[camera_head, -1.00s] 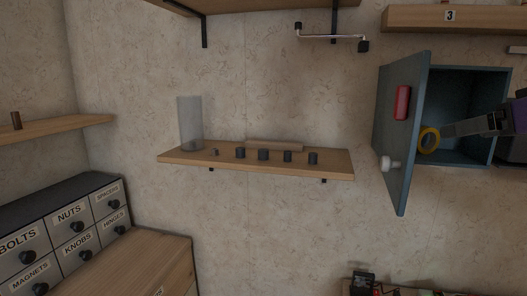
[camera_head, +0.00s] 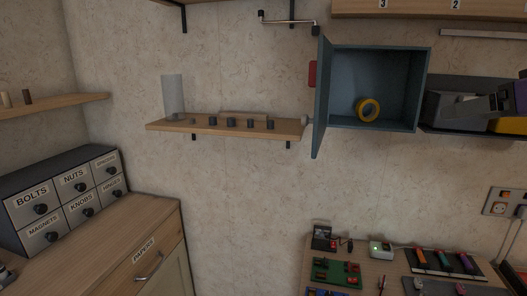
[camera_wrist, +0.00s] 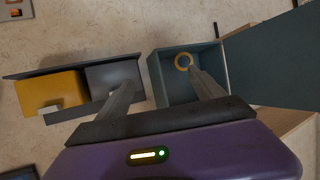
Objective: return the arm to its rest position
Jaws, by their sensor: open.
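My gripper (camera_wrist: 166,97) is open and empty, its two fingers spread apart in the wrist view. In the head view my gripper (camera_head: 455,105) is at the right edge, in front of a grey and yellow unit beside the blue cabinet. The blue wall cabinet (camera_head: 423,88) stands open, its door (camera_head: 321,95) swung out to the left. A yellow ring, like a tape roll (camera_head: 359,111), rests inside on the cabinet floor. It also shows in the wrist view (camera_wrist: 177,62), apart from my fingers.
A wooden shelf (camera_head: 290,129) with several dark pegs and a clear cylinder (camera_head: 173,95) is left of the door. A workbench (camera_head: 395,269) with tools and a green board lies below. A labelled drawer unit (camera_head: 68,199) stands at the left. The wall between is clear.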

